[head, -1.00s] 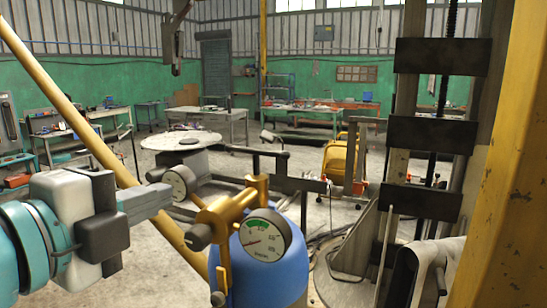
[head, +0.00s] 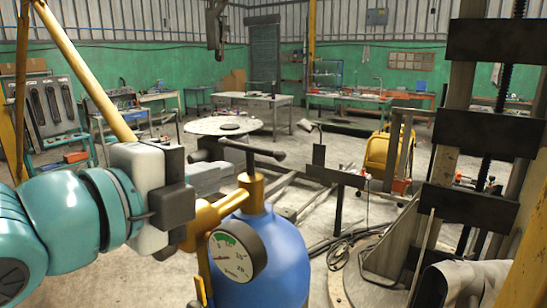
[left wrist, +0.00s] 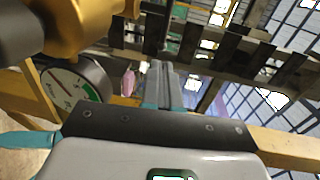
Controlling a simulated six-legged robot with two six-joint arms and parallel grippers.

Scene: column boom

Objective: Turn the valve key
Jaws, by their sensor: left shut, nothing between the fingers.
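The valve key is a dark T-shaped bar (head: 252,152) on top of the brass valve (head: 252,190) of a blue gas cylinder (head: 270,260). A round gauge (head: 236,252) with a green band sits on the front of the valve. My left gripper (head: 210,175) is left of the key, behind the valve's left branch. Its grey fingers are closed together with nothing between them and appear apart from the key. In the left wrist view, the closed fingers (left wrist: 163,82) point past the gauge (left wrist: 72,86) and brass body (left wrist: 85,22). My right gripper is not in view.
A round table (head: 224,126) stands behind the cylinder. A metal frame with an upright plate (head: 319,162) is just right of the key. A dark-barred column (head: 480,130) stands at the right, with cables (head: 350,245) on the floor. A yellow pole (head: 85,75) crosses the left.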

